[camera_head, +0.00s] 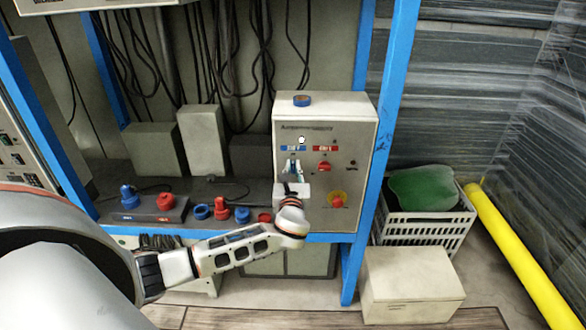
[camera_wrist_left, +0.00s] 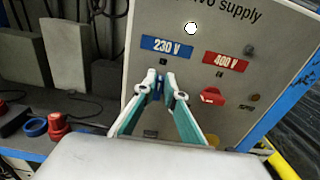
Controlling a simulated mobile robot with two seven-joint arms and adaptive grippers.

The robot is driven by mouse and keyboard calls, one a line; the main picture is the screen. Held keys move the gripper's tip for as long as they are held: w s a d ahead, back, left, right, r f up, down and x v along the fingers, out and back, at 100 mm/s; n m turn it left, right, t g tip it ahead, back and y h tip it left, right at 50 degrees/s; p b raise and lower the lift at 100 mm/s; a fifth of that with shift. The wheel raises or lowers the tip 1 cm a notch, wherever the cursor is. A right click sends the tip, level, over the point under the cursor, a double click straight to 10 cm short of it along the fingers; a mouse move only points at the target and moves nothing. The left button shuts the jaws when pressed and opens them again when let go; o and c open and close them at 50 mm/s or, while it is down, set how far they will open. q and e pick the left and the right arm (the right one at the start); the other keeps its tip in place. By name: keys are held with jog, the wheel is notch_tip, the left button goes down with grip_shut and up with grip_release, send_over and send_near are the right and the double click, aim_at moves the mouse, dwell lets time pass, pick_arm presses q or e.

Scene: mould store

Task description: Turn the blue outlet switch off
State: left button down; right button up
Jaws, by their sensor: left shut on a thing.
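The grey-white supply box (camera_head: 345,125) stands on the bench. It carries a blue 230 V label (camera_wrist_left: 167,47) and a red 400 V label (camera_wrist_left: 225,62). My left gripper (camera_head: 291,171) is at the box front, just below the blue label. In the left wrist view its fingertips (camera_wrist_left: 164,87) are closed together on the blue outlet switch (camera_wrist_left: 160,87), which they mostly hide. Which way the switch is turned cannot be told. The red switch (camera_wrist_left: 212,96) sits to the right, apart from the fingers. My right gripper is not in view.
A yellow-backed red knob (camera_head: 337,200) is lower on the box. Blue and red plugs (camera_head: 165,202) lie on the bench to the left. A blue frame post (camera_head: 385,130) stands close right of the box. A crate (camera_head: 425,230) and a carton (camera_head: 412,285) are on the floor.

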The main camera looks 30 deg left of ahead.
pick_arm(q)
jog(key=shift+n, duration=0.3)
jog(key=n+b, duration=0.2)
jog(key=n, duration=0.3)
jog(key=a+f+n+b, duration=0.1)
jog(key=n+b, duration=0.1)
jog(key=n, duration=0.4)
jog(key=s+f+n+b, duration=0.1)
jog(key=n+b, duration=0.2)
jog(key=n, duration=0.3)
jog(key=shift+a, duration=0.3)
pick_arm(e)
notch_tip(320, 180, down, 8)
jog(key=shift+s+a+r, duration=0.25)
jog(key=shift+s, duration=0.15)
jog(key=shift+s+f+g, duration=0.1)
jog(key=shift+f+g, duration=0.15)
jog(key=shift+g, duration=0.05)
pick_arm(q)
jog(key=c, duration=2.1)
grip_release()
jog(key=shift+s, duration=0.1)
